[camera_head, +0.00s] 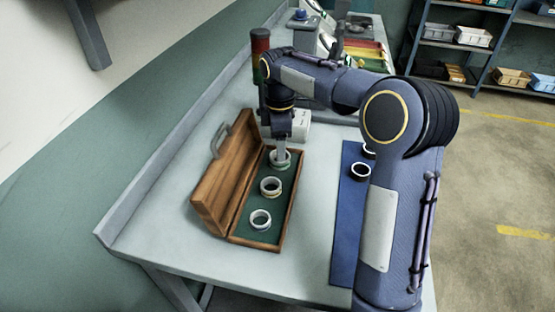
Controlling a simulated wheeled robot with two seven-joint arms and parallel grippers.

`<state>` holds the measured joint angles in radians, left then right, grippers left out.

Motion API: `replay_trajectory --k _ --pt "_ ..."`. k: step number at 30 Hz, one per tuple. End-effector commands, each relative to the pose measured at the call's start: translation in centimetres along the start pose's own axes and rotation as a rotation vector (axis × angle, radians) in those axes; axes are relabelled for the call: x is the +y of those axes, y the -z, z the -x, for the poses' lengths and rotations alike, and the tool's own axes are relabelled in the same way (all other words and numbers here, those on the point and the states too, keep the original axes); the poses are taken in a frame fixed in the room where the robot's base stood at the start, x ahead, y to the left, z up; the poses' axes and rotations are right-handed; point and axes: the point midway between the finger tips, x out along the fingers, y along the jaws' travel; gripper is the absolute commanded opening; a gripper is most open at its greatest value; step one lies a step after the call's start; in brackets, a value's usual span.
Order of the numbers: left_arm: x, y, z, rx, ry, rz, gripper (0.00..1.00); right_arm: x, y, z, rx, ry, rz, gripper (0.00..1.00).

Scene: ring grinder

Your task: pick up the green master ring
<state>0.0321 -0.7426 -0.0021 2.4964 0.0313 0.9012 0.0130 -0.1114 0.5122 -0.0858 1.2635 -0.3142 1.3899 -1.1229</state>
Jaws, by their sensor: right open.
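An open wooden case (238,239) with a green lining stands on the bench. Three rings lie in a row inside it: a far ring (273,161) under my right gripper, a pale middle ring (270,187) and a pale near ring (260,219). The far ring looks slightly greenish, but at this size I cannot be sure of its colour. My right gripper (281,152) points down at the far ring, its fingertips at or just above it. It is open; the fingers partly hide that ring, and I cannot tell whether they touch it. My left gripper is not in view.
The case's lid stands open on its left side. A blue mat (346,215) with dark rings (361,171) lies to the right, partly behind my arm. The bench's front left is clear.

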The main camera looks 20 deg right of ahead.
Motion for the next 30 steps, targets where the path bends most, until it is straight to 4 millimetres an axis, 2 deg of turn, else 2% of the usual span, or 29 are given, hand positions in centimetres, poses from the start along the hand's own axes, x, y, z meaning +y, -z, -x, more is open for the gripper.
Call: replay_trajectory --k 1,6,15,17,24,30 --pt "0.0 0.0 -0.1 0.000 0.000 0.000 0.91 0.0 -0.1 -1.0 -0.001 0.003 0.000 0.63" --pt "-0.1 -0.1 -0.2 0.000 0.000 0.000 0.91 0.1 -0.1 -3.3 0.000 0.003 0.000 0.63" --pt "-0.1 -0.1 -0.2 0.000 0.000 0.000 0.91 0.1 -0.1 -3.8 0.001 0.000 -0.002 0.63" --pt "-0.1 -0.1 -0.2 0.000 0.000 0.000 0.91 0.1 -0.1 -3.8 0.001 0.000 -0.002 0.57" --pt "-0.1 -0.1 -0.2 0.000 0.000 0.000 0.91 0.1 -0.1 -3.8 0.001 0.000 -0.001 0.26" --pt "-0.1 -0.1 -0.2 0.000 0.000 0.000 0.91 0.1 -0.1 -3.7 0.002 -0.001 -0.001 0.24"
